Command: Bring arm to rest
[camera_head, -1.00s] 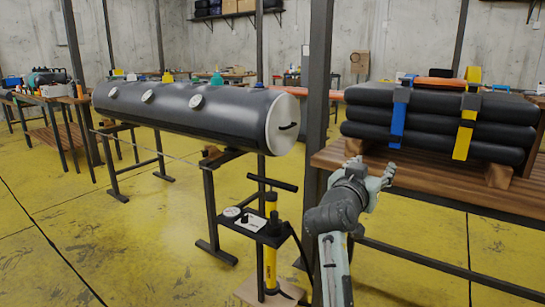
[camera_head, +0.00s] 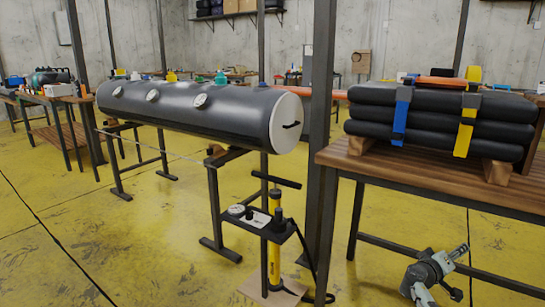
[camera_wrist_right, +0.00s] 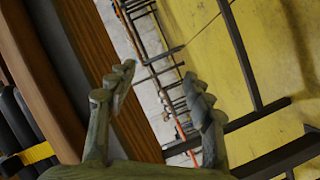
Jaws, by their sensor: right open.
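My right arm shows at the lower right of the head view, low in front of the wooden bench. Its gripper (camera_head: 459,272) is below the level of the bench top. In the right wrist view the right gripper (camera_wrist_right: 160,84) has its two fingers spread apart with nothing between them. The bench's wooden edge shows to the left of the fingers there, with yellow floor to the right. My left arm and gripper are not in view.
A wooden bench (camera_head: 335,158) at right bears stacked black tubes (camera_head: 430,125) with blue and yellow straps. A long grey tube (camera_head: 225,118) lies on trestles at left. A yellow hand pump (camera_head: 274,260) stands below its end. Yellow floor (camera_head: 385,235) is open in front.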

